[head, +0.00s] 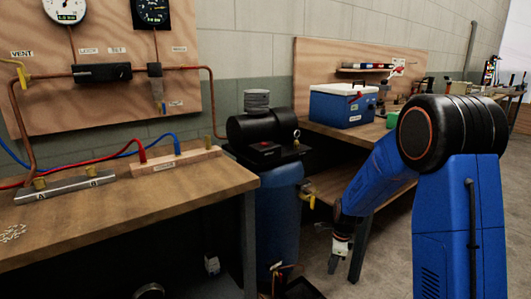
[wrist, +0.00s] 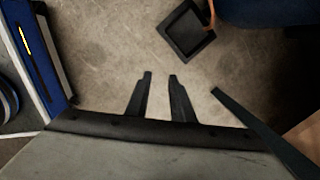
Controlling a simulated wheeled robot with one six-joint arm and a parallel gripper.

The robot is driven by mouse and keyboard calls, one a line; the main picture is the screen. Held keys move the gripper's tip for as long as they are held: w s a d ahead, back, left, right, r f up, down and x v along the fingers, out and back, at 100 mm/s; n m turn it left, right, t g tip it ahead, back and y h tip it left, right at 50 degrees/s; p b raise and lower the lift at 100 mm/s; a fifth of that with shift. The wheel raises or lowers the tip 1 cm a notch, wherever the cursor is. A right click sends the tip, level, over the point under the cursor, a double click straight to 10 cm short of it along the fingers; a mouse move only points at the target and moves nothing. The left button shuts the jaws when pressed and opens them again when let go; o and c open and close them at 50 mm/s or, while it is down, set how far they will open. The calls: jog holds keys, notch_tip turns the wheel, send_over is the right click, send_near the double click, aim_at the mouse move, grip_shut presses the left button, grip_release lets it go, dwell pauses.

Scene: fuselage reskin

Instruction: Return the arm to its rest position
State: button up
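My blue arm reaches down and to the left in the head view. My gripper (head: 337,262) hangs low, in front of the lower part of the far bench and right of the blue tank (head: 279,225). In the wrist view my gripper (wrist: 160,80) points at the floor. Its two dark fingers are apart, with bare concrete showing between them. Nothing is held.
A workbench (head: 150,220) with hoses and copper pipes stands at the left. A second bench (head: 365,138) carries a blue cooler (head: 343,105). A black square tray (wrist: 185,30) lies on the floor (wrist: 120,50). A dark bar (wrist: 250,122) runs right of the fingers.

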jog(key=s+d+r+n+t, duration=0.2)
jog(key=s+r+n, duration=0.8)
jog(key=s+r, duration=0.75)
jog(key=s+r+n, duration=0.3)
jog(key=s, duration=0.3)
jog(key=s+d+r+n+t, duration=0.1)
jog(key=s+r+n, duration=0.1)
jog(key=s+n, duration=0.2)
jog(key=s+r+n+t+h, duration=0.1)
jog(key=s+r+n, duration=0.2)
jog(key=s, duration=0.6)
jog(key=shift+d+r+n, duration=0.3)
jog(key=shift+d+n, duration=0.05)
jog(key=shift+n, duration=0.05)
jog(key=shift+o, duration=0.4)
